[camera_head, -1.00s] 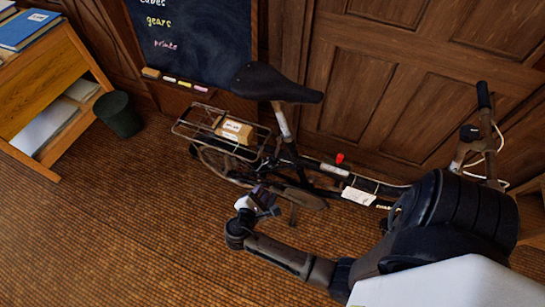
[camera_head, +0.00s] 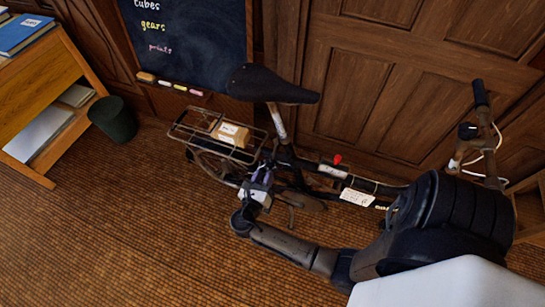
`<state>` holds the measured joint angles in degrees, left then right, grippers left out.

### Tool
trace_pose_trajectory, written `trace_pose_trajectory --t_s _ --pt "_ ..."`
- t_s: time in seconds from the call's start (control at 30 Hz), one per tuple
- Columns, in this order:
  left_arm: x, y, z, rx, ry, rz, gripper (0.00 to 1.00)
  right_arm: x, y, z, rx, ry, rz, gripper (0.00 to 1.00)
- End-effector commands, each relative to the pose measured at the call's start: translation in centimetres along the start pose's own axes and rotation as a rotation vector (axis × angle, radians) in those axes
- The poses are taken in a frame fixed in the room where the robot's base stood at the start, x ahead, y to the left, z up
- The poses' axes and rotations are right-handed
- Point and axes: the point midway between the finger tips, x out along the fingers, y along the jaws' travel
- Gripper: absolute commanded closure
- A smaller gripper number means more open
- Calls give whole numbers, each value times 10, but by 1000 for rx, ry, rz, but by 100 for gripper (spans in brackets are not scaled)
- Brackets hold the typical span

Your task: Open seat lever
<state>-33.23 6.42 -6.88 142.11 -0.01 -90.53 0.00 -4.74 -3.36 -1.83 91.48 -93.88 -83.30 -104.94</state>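The bicycle, with a dark saddle (camera_head: 272,84) on a silver and black seat post (camera_head: 279,122), stands in front of the panelled wall. The seat lever is too small and dark for me to make out near the foot of the post. A small red part (camera_head: 337,158) sits on the frame tube to the right. My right gripper (camera_head: 262,178) is beside the frame, below the seat post and right of the rear rack. Its fingers are small and dark against the bike, so I cannot tell their opening or any contact. My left gripper is not in view.
A parcel (camera_head: 231,134) rests on the rear rack (camera_head: 197,138). A chalkboard (camera_head: 190,45) is behind. A dark bin (camera_head: 114,117) and a wooden desk (camera_head: 52,83) with books stand at the left. The floor (camera_head: 110,240) at lower left is clear.

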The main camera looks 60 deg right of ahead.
Motion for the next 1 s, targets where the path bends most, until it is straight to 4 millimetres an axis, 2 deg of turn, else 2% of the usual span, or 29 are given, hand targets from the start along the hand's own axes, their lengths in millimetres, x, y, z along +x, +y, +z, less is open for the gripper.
trace_pose_trajectory --t_s 0.2,0.5,0.7,1.0 --pt "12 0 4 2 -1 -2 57 41 1 -2 2 -3 -1 68" --pt "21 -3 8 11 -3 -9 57 76 1 -1 2 -1 1 68" --pt "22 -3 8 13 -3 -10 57 85 0 0 2 1 1 68" --pt "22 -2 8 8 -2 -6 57 86 0 0 2 1 1 68"
